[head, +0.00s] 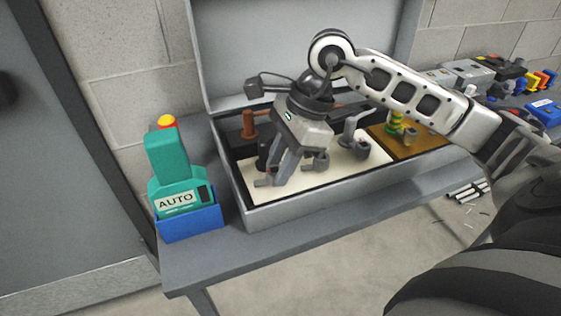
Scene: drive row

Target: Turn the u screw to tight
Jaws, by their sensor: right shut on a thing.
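My right gripper (292,172) reaches down into the open grey case (330,204), over its cream panel (335,180). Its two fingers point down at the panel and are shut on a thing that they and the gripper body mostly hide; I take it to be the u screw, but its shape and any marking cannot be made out. A dark upright part (263,157) shows just left of the fingers. A grey knob-like part (355,134) stands on the panel to the right of the gripper. My left gripper is not in view.
An orange-brown post (249,126) stands at the case's back left. A brown board (412,146) with a yellow-green part (395,124) lies at right. A teal AUTO device (175,175) in a blue holder (190,224) stands left of the case on the grey table (260,246).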

